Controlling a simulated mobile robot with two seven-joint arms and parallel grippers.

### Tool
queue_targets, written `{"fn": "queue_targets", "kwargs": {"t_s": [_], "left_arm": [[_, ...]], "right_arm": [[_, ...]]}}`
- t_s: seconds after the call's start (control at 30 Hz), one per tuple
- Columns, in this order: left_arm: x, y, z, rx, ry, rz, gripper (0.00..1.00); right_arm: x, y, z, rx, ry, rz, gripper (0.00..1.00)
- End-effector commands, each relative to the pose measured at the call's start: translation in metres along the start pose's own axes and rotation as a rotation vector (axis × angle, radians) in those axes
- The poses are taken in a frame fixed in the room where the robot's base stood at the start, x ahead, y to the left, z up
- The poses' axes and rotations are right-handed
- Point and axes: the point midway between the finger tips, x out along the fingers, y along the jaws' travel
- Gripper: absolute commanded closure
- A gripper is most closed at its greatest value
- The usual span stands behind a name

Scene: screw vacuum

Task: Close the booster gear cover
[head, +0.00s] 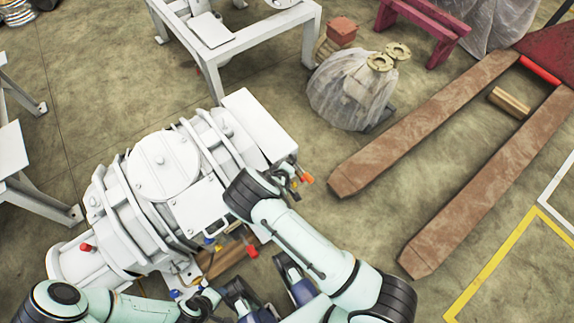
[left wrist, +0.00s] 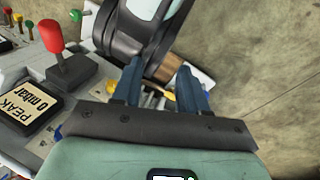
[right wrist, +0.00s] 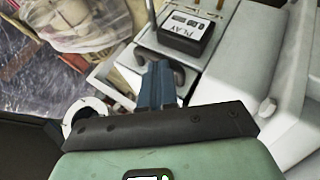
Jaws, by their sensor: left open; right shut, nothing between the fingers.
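The white machine (head: 165,168) lies at the centre left in the head view, with a round lid on top. My left gripper (left wrist: 158,82) is open and empty, beside a red-topped lever and a black arm joint in the left wrist view. Fingertips are not clear in the head view.
A red lever (left wrist: 48,38) and a gauge panel (left wrist: 18,108) stand left of my left gripper. Brown forks (head: 425,125) lie on the floor at right. A wrapped object (head: 350,92) and a white frame table (head: 235,45) stand behind the machine. Floor between machine and forks is clear.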

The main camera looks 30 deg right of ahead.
Motion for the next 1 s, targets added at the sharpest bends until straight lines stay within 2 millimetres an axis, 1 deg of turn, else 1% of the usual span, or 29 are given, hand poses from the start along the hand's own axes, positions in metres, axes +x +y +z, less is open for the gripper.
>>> {"fn": "queue_targets", "kwargs": {"t_s": [0.03, 0.2, 0.57, 0.87, 1.0], "left_arm": [[0.003, -0.001, -0.003, -0.001, 0.008, -0.001, 0.57], [0.006, -0.003, -0.010, -0.003, 0.027, -0.001, 0.57], [0.008, -0.003, -0.013, -0.003, 0.036, -0.002, 0.57], [0.007, -0.003, -0.012, -0.003, 0.033, -0.002, 0.57], [0.000, 0.000, -0.003, 0.000, 0.010, 0.000, 0.57]], "right_arm": [[0.002, -0.004, 0.001, -0.002, 0.000, -0.002, 1.00], [0.004, -0.010, 0.001, -0.001, 0.000, -0.003, 1.00], [0.005, -0.016, 0.003, -0.004, -0.002, -0.011, 1.00], [0.005, -0.016, 0.003, -0.007, -0.004, -0.012, 1.00], [0.000, -0.006, 0.000, -0.005, -0.003, -0.009, 1.00]]}}
